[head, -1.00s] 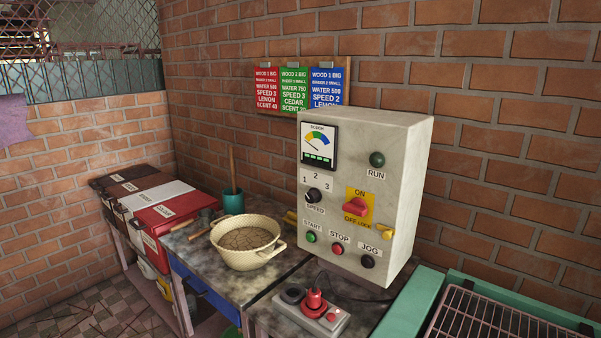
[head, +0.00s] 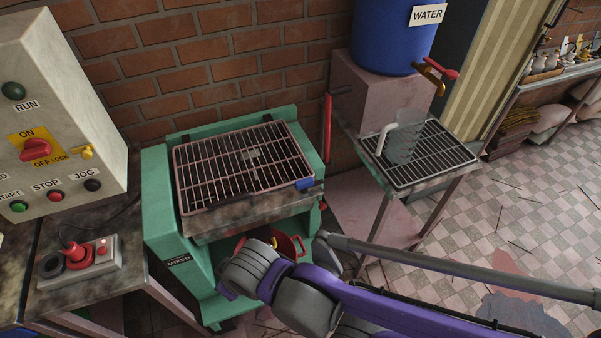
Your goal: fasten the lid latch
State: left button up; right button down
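The mixer (head: 163,210) is a green machine with a barred metal lid (head: 235,165) lying over its top. A small blue piece (head: 305,183), which looks like the lid latch, sits at the lid's front right corner. It is too small to tell whether it is fastened. One of my arms, purple and grey, crosses the lower right of the head view in front of the mixer. It hides part of the mixer's lower front. I make out no fingertips of either gripper. Nothing of mine is seen touching the blue piece.
A red lever (head: 327,128) stands upright beside the mixer's right side. A rack table (head: 455,154) with a clear jug (head: 402,140) and a blue water barrel (head: 385,35) is to the right.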

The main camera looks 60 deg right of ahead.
aim_at(303, 185)
jog(key=z, duration=2.2)
jog(key=i+j+z, duration=0.1)
jog(key=z, duration=0.3)
jog(key=i+j+z, duration=0.15)
jog(key=z, duration=0.25)
jog(key=i, duration=0.05)
